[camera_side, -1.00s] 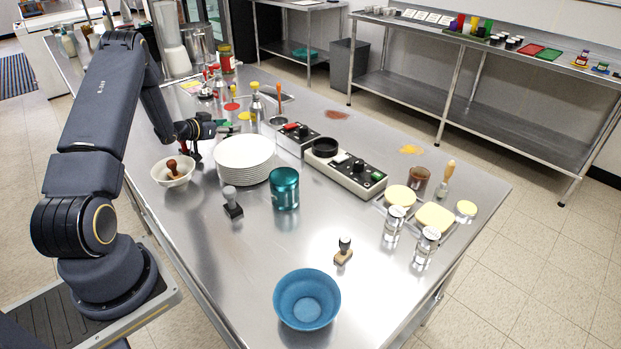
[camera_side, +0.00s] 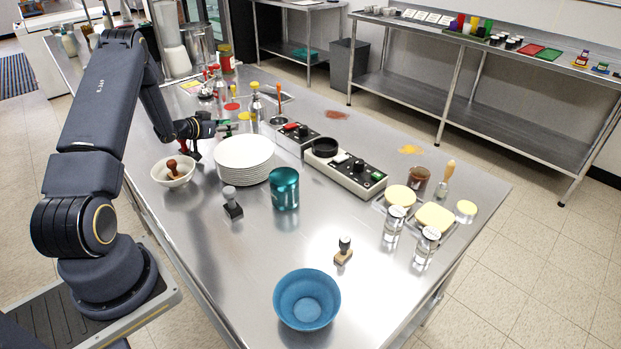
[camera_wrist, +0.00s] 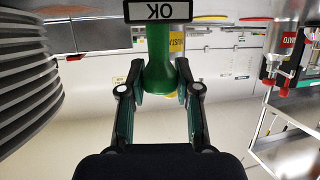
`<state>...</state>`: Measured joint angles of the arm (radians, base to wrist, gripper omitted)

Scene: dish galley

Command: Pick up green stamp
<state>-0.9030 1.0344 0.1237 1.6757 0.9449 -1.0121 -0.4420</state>
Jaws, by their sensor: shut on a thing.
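The green stamp (camera_wrist: 162,72) is in the wrist view, with a rounded green handle and a flat head with a white "OK" label. My gripper (camera_wrist: 161,92) has one finger on each side of the handle and is shut on it. In the side view my gripper (camera_side: 214,127) is low over the far left of the steel table, behind the plate stack. Only a small bit of green from the stamp (camera_side: 227,127) shows there. I cannot tell whether its base is clear of the table.
The white plate stack (camera_side: 243,158) is close to my gripper and also fills the left of the wrist view (camera_wrist: 28,75). A white bowl (camera_side: 173,180) with a brown stamp is in front.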

